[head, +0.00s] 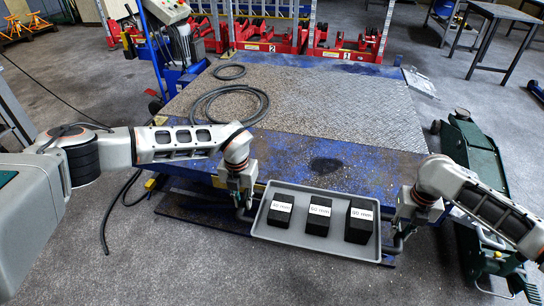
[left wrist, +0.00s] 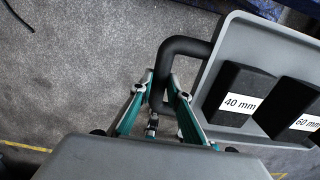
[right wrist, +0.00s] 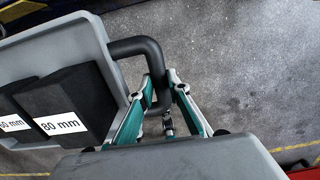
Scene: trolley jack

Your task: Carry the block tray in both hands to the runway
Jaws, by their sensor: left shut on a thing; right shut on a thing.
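The grey block tray (head: 312,247) hangs level between my two grippers, near the front edge of the blue platform. It carries three black blocks in a row: a 40 mm block (head: 281,212), a 60 mm block (head: 318,217) and an 80 mm block (head: 359,222). My left gripper (head: 241,190) is shut on the tray's left black handle (left wrist: 185,46). My right gripper (head: 402,220) is shut on the right handle (right wrist: 134,46). The blue platform (head: 290,150), which looks like the runway, has a metal tread plate on top.
A coiled black hose (head: 232,105) lies on the platform's left part. A dark green trolley jack (head: 470,140) stands on the floor at the right. Red stands (head: 270,40) line the back. The platform's middle and right are mostly clear.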

